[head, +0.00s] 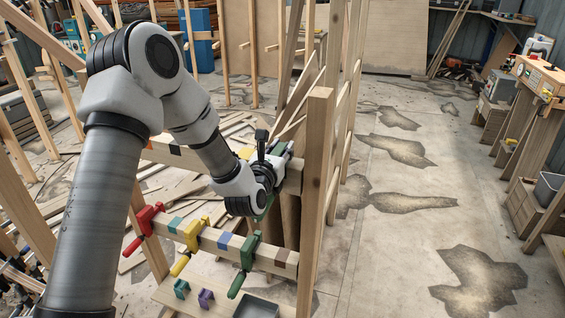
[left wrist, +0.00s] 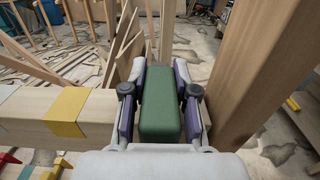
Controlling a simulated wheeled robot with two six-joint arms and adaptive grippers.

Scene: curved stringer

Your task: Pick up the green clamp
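A green clamp (left wrist: 160,115) stands between the two fingers of my left gripper (left wrist: 161,95) in the left wrist view. The finger pads lie against its sides, with no clear gap at the tips. In the head view my left gripper (head: 272,160) is at the upper wooden rail, next to the upright post. A second green clamp (head: 247,252) sits on the lower rail. My right gripper is in neither view.
The upright post (head: 319,180) stands close to the right of the gripper. The lower rail (head: 215,241) also carries a red clamp (head: 146,220) and a yellow clamp (head: 190,236). Small teal (head: 181,289) and purple (head: 206,298) clamps lie below. The floor right of the frame is open.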

